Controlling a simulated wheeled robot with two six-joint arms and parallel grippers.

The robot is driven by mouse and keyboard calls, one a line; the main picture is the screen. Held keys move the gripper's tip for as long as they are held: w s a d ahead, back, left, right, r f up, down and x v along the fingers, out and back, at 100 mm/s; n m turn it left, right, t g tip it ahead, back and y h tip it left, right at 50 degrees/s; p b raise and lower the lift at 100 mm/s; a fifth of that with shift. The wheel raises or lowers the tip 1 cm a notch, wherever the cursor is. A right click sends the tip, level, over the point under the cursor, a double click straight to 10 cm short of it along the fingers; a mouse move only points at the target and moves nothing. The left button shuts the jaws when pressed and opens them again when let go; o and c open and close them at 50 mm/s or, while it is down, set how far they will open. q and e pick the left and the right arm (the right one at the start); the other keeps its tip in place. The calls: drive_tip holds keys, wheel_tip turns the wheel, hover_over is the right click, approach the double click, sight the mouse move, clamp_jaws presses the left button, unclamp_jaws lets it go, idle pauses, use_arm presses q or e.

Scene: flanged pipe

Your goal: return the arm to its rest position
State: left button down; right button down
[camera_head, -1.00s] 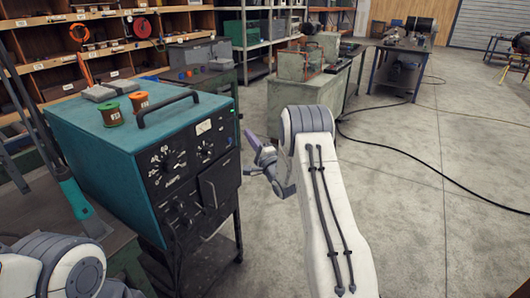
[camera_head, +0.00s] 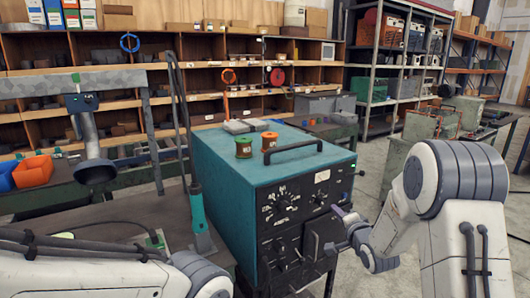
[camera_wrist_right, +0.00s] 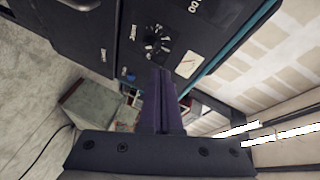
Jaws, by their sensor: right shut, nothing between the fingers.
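My right arm (camera_head: 455,215) bends down at the right of the head view. Its small purple-grey gripper (camera_head: 338,213) appears in front of the right side of the teal cabinet's black control panel (camera_head: 290,205). In the right wrist view, the two purple fingers (camera_wrist_right: 161,75) are together with nothing between them, and the panel's dial and meter lie beyond the tips. I cannot tell the exact gap to the panel. My left arm (camera_head: 90,270) crosses the bottom left of the head view; its gripper is out of view.
The teal cabinet (camera_head: 225,165) carries spools (camera_head: 243,147) and a black handle. A grey flared pipe (camera_head: 92,150) hangs from a frame at the left. An orange bin (camera_head: 33,172) sits behind. Shelves line the back wall. Green-grey machine boxes (camera_head: 425,125) stand behind my right arm.

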drive_tip(key=s+a+n+g, duration=0.8)
drive_tip(key=s+a+n, duration=0.1)
drive_tip(key=s+a, duration=0.65)
drive_tip(key=s+a+n+g, duration=0.1)
drive_tip(key=s+n+g, duration=0.3)
drive_tip(key=s, duration=1)
drive_tip(key=s+a+n+g, duration=0.1)
drive_tip(key=s+n+g, duration=0.3)
drive_tip(key=s, duration=0.9)
drive_tip(key=n, duration=0.3)
drive_tip(key=shift+s+a+f+h+p, duration=0.25)
drive_tip(key=shift+s+f+h+p, duration=0.05)
drive_tip(key=shift+s+f, duration=0.05)
